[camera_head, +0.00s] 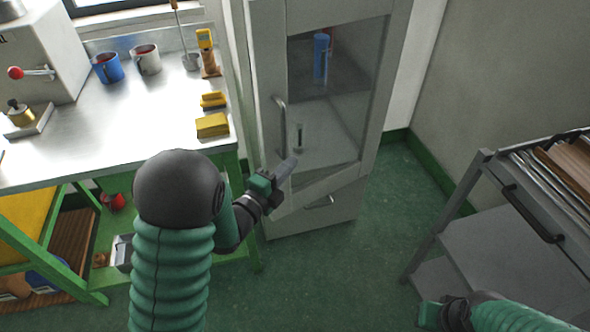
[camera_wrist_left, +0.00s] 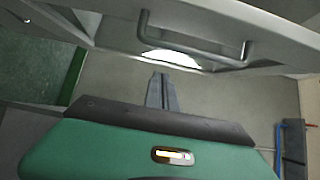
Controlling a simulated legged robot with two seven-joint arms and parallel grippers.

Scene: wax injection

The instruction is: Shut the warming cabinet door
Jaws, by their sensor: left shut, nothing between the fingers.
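The warming cabinet (camera_head: 263,60) stands at the back centre. Its grey-framed glass door (camera_head: 337,182) has an upright bar handle (camera_head: 281,125) on the left side. The door's lower edge slants against the drawer front below, so it looks partly open; the exact gap is unclear. My left gripper (camera_head: 289,165) is shut and empty, at the door's lower left, below the handle. In the left wrist view, the shut fingertips (camera_wrist_left: 161,80) point towards the door, with the handle (camera_wrist_left: 195,45) above them; contact cannot be told. My right gripper (camera_head: 430,314) is low at the right, its jaws unclear.
A metal-topped bench (camera_head: 150,105) at the left holds a blue mug (camera_head: 107,70), a grey mug (camera_head: 146,60) and yellow blocks (camera_head: 212,126). A grey shelf rack (camera_head: 480,225) stands at the right. Green floor (camera_head: 340,270) is clear before the cabinet.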

